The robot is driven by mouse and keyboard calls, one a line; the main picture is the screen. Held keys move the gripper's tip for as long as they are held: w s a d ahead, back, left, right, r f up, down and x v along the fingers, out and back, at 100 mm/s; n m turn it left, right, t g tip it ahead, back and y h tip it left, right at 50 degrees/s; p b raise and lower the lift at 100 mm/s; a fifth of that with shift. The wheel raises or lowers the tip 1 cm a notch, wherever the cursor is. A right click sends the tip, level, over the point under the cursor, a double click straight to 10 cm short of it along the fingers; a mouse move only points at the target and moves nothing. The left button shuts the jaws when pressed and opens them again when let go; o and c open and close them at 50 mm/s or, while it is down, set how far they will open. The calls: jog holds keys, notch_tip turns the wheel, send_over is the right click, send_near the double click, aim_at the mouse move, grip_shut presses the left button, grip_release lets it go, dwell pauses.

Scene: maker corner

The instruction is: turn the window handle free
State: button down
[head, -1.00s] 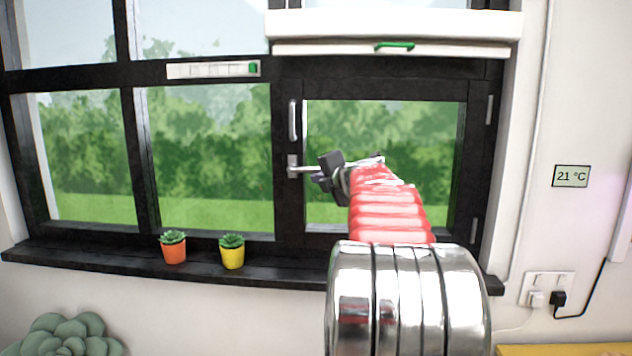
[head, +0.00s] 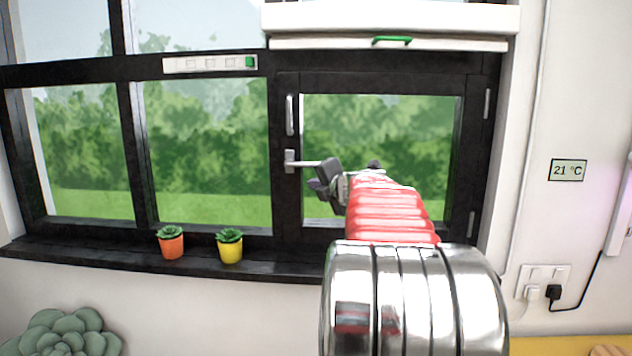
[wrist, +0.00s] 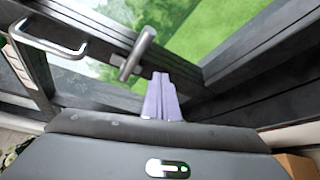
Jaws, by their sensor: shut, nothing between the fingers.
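The window handle (head: 303,162) is a silver lever on the dark frame, left of the small right-hand pane. It points right, about level, in the head view; my gripper may hide its outer end. In the wrist view the lever (wrist: 137,54) lies just up and left of my fingertips. My gripper (head: 322,180) is below and right of the lever's visible part. Its pale purple fingers show in the wrist view (wrist: 160,76), shut together and empty. I cannot tell whether they touch the lever. The casement (head: 385,84) looks closed.
A silver pull bar (head: 290,114) is fixed above the handle; it also shows in the wrist view (wrist: 45,38). An orange pot (head: 172,246) and a yellow pot (head: 230,249) stand on the sill (head: 110,255). A white blind (head: 390,22) hangs above the casement.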

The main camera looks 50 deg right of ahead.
jog(key=s+a+r, duration=0.3)
jog(key=s+a, duration=0.1)
jog(key=a, duration=0.1)
jog(key=shift+a+r, duration=0.25)
jog(key=shift+r, duration=0.1)
dwell(0.5)
